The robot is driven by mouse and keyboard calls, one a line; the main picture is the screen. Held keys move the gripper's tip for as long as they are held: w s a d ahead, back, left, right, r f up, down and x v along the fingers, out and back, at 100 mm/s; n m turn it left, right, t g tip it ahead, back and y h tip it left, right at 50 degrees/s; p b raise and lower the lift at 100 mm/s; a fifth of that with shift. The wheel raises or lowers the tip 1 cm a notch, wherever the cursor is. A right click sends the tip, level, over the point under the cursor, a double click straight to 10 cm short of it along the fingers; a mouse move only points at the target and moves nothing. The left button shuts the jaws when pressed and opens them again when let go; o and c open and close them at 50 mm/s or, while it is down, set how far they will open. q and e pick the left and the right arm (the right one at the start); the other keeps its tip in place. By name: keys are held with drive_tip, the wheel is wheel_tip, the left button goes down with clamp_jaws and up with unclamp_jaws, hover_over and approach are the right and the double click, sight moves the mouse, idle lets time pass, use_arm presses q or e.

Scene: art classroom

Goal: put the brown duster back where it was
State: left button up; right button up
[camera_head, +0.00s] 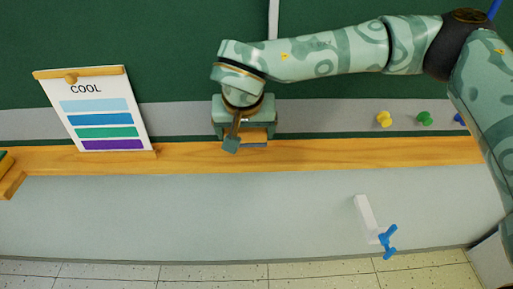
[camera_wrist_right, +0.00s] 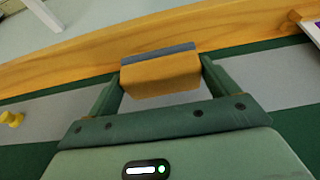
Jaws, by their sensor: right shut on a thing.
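The brown duster (camera_wrist_right: 160,75), a yellow-brown block with a grey-blue felt side, is between the fingers of my right gripper (camera_wrist_right: 158,88). In the head view my right gripper (camera_head: 249,138) is shut on the duster (camera_head: 256,135), which shows only partly behind the gripper. The duster is at the wooden ledge (camera_head: 330,153) below the green board. I cannot tell whether its felt touches the ledge. My left gripper is not in view.
A "COOL" colour chart (camera_head: 105,108) stands on the ledge to the left. Yellow (camera_head: 384,119), green (camera_head: 424,118) and blue pegs sit on the grey strip to the right. A blue hook (camera_head: 388,241) on a white bracket is below. The ledge right of the gripper is clear.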

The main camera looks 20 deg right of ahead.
sight(256, 137)
drive_tip(key=shift+w+d+f, duration=0.2)
drive_tip(key=shift+d+f, duration=0.4)
drive_tip(key=shift+f, duration=0.3)
drive_tip(key=shift+d+f+b, duration=0.35)
drive_tip(key=shift+d+f, duration=0.3)
drive_tip(key=shift+f, duration=0.05)
wheel_tip(256, 137, down, 4)
drive_tip(key=shift+w+d+r+b, duration=0.1)
drive_tip(key=shift+d+r+b, duration=0.1)
drive_tip(key=shift+b, duration=0.45)
drive_tip(key=shift+r, duration=0.1)
drive_tip(key=shift+c, duration=0.3)
drive_tip(key=o, duration=0.8)
drive_tip(key=shift+c, duration=0.2)
drive_tip(key=p+v, duration=0.3)
drive_tip(key=v, duration=0.8)
drive_tip(key=shift+a+r, duration=0.15)
drive_tip(key=shift+r, duration=0.15)
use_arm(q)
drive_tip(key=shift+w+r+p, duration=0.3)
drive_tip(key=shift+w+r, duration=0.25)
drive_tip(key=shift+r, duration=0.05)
use_arm(e)
drive_tip(key=shift+s+r, duration=0.25)
drive_tip(key=shift+s, duration=0.05)
drive_tip(key=shift+a, duration=0.1)
